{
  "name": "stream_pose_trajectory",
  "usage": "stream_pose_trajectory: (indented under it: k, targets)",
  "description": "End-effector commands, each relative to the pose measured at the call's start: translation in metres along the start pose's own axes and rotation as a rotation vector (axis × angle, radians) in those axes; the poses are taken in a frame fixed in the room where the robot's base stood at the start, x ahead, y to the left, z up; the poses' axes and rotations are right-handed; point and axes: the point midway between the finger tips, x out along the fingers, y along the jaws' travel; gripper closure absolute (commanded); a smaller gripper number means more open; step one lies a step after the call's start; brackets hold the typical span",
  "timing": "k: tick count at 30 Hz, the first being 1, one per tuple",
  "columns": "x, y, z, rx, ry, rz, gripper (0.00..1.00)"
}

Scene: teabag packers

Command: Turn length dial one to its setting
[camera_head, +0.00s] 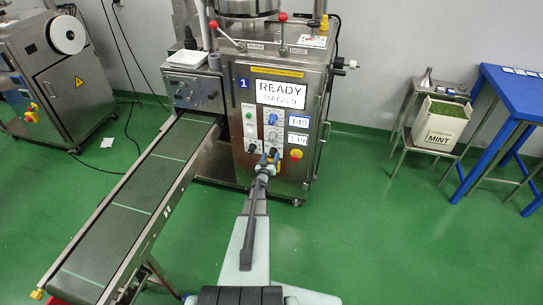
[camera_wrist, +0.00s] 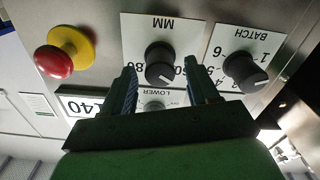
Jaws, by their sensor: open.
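In the wrist view, which is upside down, a black dial (camera_wrist: 160,63) with a white pointer line sits on a white plate marked MM. My gripper (camera_wrist: 161,78) is open, with one finger on each side of this dial; visible gaps separate the fingers from it. I cannot tell how deep the fingers reach. In the head view my gripper (camera_head: 267,158) is at the lower part of the machine's front panel, below the blue upper dial (camera_head: 272,118). Readouts there include the upper display (camera_head: 299,121) and the lower display (camera_head: 297,139), which seems to read 140.
A second black knob marked BATCH (camera_wrist: 243,70) is close beside one finger. A red stop button on a yellow base (camera_wrist: 60,58) is on the other side. The machine's screen (camera_head: 281,93) reads READY, BAGS 0. A conveyor (camera_head: 130,205) runs along the left.

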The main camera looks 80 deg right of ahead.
Motion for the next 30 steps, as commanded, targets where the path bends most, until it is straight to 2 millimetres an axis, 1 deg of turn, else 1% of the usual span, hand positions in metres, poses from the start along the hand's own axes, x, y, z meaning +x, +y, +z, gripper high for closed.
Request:
stream_pose_trajectory:
  k: [1, 6, 12, 15, 21, 30]
  targets:
    - [-0.013, 0.001, -0.002, 0.0, -0.001, -0.001, 0.41]
    - [-0.048, 0.001, -0.002, -0.001, -0.001, -0.002, 0.41]
    - [-0.083, 0.001, -0.002, -0.001, -0.001, -0.002, 0.41]
    - [-0.097, 0.001, -0.002, -0.001, -0.001, -0.002, 0.41]
    - [-0.113, 0.0, -0.001, -0.001, 0.0, -0.001, 0.41]
    - [-0.116, 0.0, 0.0, 0.0, 0.0, 0.0, 0.41]
